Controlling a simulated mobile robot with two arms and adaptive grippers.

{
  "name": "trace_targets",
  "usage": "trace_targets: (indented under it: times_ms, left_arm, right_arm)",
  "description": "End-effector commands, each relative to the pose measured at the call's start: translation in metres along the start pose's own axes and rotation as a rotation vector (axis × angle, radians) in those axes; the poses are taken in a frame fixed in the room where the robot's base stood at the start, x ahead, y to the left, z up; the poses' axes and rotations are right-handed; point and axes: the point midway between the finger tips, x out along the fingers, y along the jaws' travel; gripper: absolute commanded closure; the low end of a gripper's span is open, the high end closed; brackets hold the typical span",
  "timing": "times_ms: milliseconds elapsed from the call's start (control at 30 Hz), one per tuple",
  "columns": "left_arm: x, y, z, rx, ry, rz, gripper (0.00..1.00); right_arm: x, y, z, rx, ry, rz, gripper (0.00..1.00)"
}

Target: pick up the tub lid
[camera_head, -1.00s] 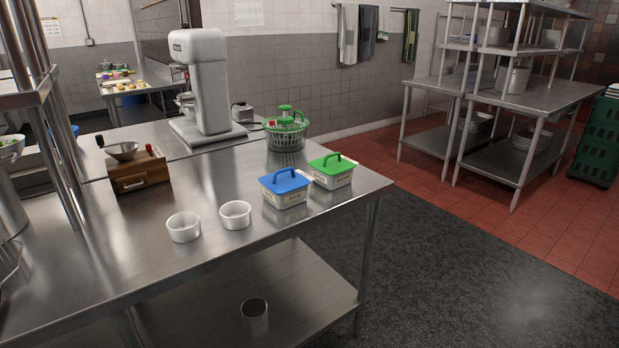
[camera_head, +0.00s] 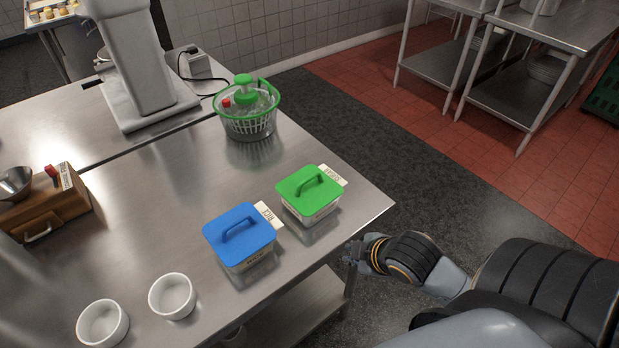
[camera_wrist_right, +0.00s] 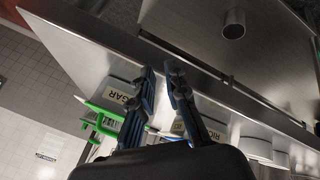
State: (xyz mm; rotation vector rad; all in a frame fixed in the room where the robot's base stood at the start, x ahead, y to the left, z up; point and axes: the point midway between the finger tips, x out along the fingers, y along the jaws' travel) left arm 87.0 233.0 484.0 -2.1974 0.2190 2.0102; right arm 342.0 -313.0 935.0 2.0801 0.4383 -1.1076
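Two tubs with lids stand side by side on the steel table. One has a blue lid (camera_head: 239,236) with a raised handle. The other has a green lid (camera_head: 310,191) with a similar handle, nearer the table's right corner. Both lids sit on their tubs. My right gripper (camera_head: 352,252) is off the table's edge, right of the blue-lidded tub and below the green one, touching neither. In the right wrist view its two fingers (camera_wrist_right: 161,70) are apart with nothing between them. That view shows the sugar tub (camera_wrist_right: 117,98) and the rice tub (camera_wrist_right: 203,130), partly hidden by fingers. My left gripper is out of view.
Two white bowls (camera_head: 172,296) stand left of the blue lid. A green salad spinner (camera_head: 247,112) and a mixer (camera_head: 130,60) stand behind. A wooden grinder (camera_head: 45,203) is at left. The table edge lies between my right gripper and the tubs.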

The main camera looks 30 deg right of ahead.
Motion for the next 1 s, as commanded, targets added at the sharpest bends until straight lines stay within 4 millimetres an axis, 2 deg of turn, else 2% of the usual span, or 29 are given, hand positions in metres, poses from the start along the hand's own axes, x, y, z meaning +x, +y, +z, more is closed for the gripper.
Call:
trace_targets:
  times_ms: [33, 200, 400, 567, 800, 1000]
  left_arm:
    - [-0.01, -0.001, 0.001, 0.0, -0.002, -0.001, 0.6]
    - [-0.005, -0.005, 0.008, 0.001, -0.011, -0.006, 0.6]
    - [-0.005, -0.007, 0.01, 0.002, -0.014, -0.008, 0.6]
    - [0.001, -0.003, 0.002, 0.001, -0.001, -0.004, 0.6]
    - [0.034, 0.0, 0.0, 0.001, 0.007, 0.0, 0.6]
    - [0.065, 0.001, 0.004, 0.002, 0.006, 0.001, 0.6]
  right_arm:
    - [-0.029, 0.016, -0.015, -0.083, 0.031, 0.025, 0.86]
    - [-0.042, 0.07, -0.034, -0.417, 0.133, 0.142, 0.86]
    - [-0.064, 0.112, -0.066, -0.712, 0.227, 0.261, 0.86]
    - [-0.068, 0.124, -0.081, -0.813, 0.262, 0.308, 0.86]
    - [-0.04, 0.129, -0.089, -0.821, 0.264, 0.316, 0.86]
    - [-0.031, 0.132, -0.092, -0.816, 0.269, 0.313, 0.86]
